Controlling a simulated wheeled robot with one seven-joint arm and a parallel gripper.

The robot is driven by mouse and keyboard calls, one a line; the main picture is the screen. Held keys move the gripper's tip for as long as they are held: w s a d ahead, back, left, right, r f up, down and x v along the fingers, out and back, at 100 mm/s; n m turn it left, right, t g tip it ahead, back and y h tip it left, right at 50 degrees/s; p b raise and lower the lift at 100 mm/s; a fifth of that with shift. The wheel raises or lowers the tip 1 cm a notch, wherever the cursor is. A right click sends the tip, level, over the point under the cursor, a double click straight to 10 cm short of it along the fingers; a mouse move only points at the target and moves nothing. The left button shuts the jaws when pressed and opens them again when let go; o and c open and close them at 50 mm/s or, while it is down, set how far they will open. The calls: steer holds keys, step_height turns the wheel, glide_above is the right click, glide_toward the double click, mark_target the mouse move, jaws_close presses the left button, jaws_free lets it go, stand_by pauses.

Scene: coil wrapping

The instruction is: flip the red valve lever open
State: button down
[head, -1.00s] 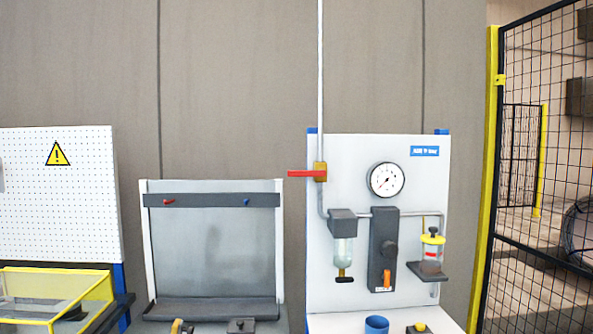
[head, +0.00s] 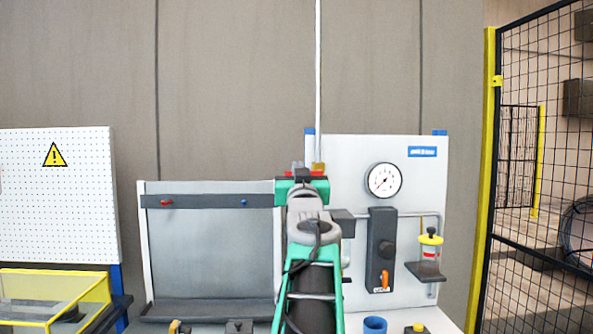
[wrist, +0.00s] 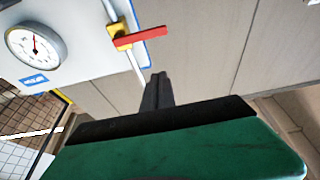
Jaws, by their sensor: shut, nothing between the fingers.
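The red valve lever (wrist: 140,39) sits on a brass valve body (wrist: 122,32) on a thin white pipe and lies crosswise to that pipe. In the head view my gripper (head: 303,171) covers most of the red lever (head: 289,174), and only small red bits show around it. The top of the brass valve (head: 319,166) shows just behind. In the wrist view my gripper (wrist: 158,77) is shut and empty. Its fingertips appear just below the lever's free end, with a visible gap. The depth between them is hard to tell.
A pressure gauge (head: 384,180) and a yellow-capped bowl (head: 430,250) are on the white panel (head: 340,150) to the right. A grey-backed stand (head: 210,245) is at left. A mesh fence (head: 540,150) bounds the right side.

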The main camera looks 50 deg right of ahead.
steer(key=p+x, duration=0.5)
steer(key=x, duration=0.5)
step_height(320, 180, down, 4)
steer(key=shift+a+f, duration=0.1)
steer(key=shift+s+f, duration=0.1)
steer(key=shift+f, duration=0.1)
